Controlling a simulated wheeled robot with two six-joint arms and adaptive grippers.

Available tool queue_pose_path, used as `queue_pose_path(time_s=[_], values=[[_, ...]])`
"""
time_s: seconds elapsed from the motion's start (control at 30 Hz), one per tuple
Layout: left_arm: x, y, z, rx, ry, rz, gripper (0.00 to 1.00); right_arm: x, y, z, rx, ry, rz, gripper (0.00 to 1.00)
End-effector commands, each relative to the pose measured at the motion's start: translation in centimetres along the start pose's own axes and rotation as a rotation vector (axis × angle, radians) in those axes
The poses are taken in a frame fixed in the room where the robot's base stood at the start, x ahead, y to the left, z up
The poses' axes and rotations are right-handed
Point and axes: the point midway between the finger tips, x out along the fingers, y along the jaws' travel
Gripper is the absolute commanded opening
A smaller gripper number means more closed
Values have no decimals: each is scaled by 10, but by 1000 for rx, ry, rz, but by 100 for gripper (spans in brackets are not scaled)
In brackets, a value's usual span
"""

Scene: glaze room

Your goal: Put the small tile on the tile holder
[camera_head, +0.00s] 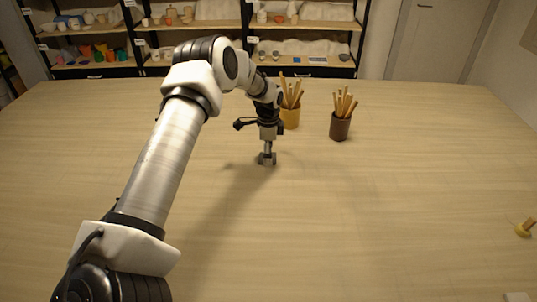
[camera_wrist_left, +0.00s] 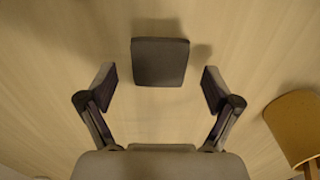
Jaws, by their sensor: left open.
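A dark grey, roughly square piece with rounded corners, which looks like the small tile (camera_wrist_left: 160,62), shows in the left wrist view, with its shadow on the wood beside it. My left gripper (camera_wrist_left: 160,88) is open and empty, its two fingers apart with the piece just beyond and between their tips. In the head view the left gripper (camera_head: 267,158) points down over the middle of the table, and I cannot make out the piece there. I cannot identify a tile holder in either view. My right gripper is not in view.
A yellow cup of wooden tools (camera_head: 291,117) stands close behind the left gripper, also in the left wrist view (camera_wrist_left: 294,125). A brown cup of tools (camera_head: 340,127) stands to its right. A small yellow object (camera_head: 523,230) lies at the right edge. The table's right middle is clear.

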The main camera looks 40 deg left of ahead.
Motion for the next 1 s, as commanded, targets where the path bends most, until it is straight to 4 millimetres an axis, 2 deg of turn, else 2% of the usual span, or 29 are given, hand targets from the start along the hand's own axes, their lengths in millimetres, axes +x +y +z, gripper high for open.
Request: queue_pose_path(time_s=[0.1,0.27,0.4,0.43,0.47,0.57,0.6,0.87,1.0], values=[[9,0,0,-1,1,-1,90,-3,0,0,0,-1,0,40],[9,0,0,-1,1,-1,90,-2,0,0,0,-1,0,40],[9,0,0,-1,1,-1,40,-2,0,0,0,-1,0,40],[9,0,0,-1,1,-1,29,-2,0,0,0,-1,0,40],[9,0,0,-1,1,-1,24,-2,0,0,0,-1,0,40],[9,0,0,-1,1,-1,24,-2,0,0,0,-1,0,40],[9,0,0,-1,1,-1,18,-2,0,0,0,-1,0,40],[7,0,0,0,1,-1,18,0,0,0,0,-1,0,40],[-4,-1,0,-1,2,-3,18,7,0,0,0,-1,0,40]])
